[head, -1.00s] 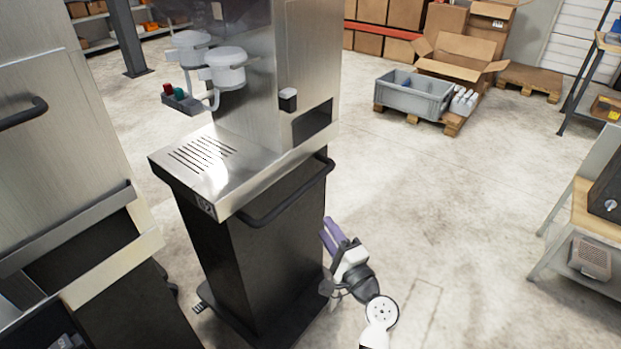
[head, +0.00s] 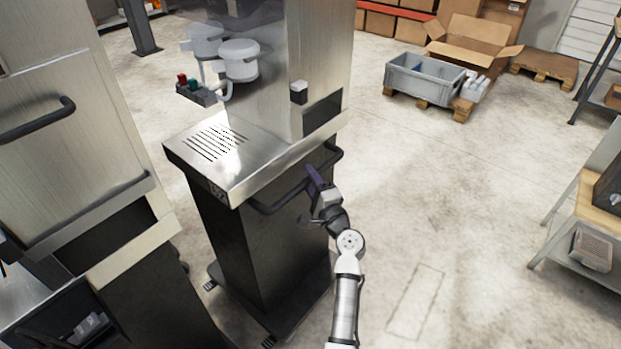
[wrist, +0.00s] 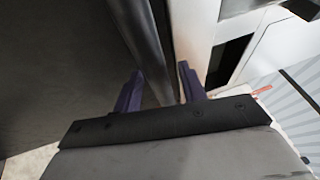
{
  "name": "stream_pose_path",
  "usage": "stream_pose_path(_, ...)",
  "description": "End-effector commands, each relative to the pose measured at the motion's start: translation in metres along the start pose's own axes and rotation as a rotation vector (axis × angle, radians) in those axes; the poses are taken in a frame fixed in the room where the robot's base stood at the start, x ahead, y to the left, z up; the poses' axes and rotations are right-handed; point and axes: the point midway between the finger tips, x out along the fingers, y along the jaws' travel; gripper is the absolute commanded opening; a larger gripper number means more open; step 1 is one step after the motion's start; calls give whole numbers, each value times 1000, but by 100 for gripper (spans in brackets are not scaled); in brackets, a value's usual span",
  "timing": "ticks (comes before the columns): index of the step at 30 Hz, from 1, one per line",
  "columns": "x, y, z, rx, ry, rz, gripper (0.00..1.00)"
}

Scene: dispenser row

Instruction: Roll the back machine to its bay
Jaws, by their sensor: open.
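The back machine (head: 262,245) is a steel dispenser on a dark wheeled cabinet, upright, with two white-lidded cups and a slotted tray. Its dark bar handle (head: 272,208) runs along the side facing me. My gripper (head: 314,180) is at the right part of that handle, its purple fingers pointing up at it. In the wrist view the open fingers (wrist: 161,74) stand on either side of the dark handle bar (wrist: 144,42). I cannot tell whether either finger touches the bar.
Another steel machine (head: 75,130) with a handle stands close on the left. A rectangle outlined on the floor (head: 417,300) lies right of my arm. A workbench (head: 575,215) is at the right edge. A grey crate (head: 425,82) on a pallet stands behind. Floor between is clear.

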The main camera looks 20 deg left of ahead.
Motion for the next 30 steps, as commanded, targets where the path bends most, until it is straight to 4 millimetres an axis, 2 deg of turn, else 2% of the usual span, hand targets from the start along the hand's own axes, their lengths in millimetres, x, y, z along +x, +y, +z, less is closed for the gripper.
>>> stream_pose_path(6,0,0,0,0,0,0,41)
stream_pose_path(16,0,0,0,0,0,0,0)
stream_pose_path(25,0,0,-1,-1,0,0,0)
stream_pose_path(30,-3,0,-9,-1,2,-1,0)
